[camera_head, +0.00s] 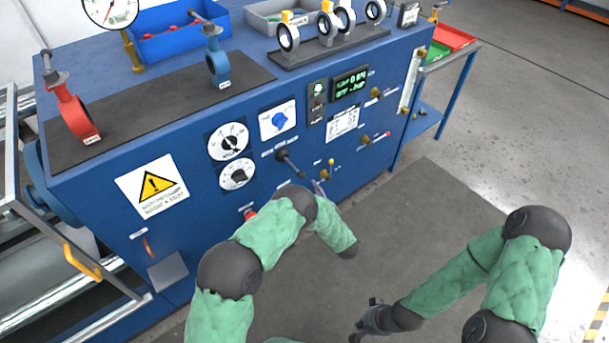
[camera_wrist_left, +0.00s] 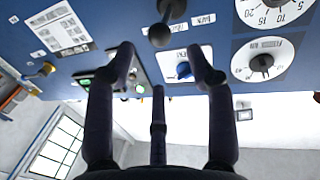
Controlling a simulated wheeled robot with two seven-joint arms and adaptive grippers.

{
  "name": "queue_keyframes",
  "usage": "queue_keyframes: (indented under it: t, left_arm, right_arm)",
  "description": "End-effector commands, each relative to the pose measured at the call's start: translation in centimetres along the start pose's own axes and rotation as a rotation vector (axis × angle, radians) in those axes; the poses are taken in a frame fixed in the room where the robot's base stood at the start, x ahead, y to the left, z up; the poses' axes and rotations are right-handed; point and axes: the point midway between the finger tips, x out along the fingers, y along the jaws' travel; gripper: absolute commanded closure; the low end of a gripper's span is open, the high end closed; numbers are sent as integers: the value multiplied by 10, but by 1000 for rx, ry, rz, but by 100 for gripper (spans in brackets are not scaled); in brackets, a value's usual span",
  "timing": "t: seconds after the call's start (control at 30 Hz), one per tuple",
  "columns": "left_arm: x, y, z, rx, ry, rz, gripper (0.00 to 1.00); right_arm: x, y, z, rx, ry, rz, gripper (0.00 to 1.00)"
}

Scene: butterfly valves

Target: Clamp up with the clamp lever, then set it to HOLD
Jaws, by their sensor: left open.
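A black-knobbed lever (camera_head: 288,160) sticks out of the blue panel below the blue selector knob (camera_head: 279,121); I take it for the clamp lever, but its label is too small to read.
Brass-coloured valves (camera_head: 365,139) and small levers stick out of the panel's right side. A grey floor mat (camera_head: 410,215) lies clear in front.

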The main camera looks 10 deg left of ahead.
Motion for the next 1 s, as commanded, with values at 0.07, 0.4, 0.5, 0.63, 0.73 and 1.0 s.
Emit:
queue_keyframes:
  t: [0.07, 0.4, 0.5, 0.63, 0.73, 1.0]
  left_arm:
    - [14, -1, 1, -1, 3, -2, 45]
    - [71, -1, 1, -2, 1, -1, 45]
    - [81, 0, 2, -1, -1, 2, 45]
    - [89, 0, 1, 0, -1, 1, 45]
    - [91, 0, 0, 1, -1, 2, 45]
    - [91, 0, 0, 0, -1, 3, 60]
  right_arm:
    - [5, 2, 0, 0, 0, 0, 100]
    - [18, 7, -1, 0, 0, 0, 100]
    - [21, 7, -1, 0, 0, 0, 100]
    - [22, 8, -1, 0, 0, 0, 100]
    - [22, 8, -1, 0, 0, 0, 100]
    - [22, 8, -1, 0, 0, 0, 100]
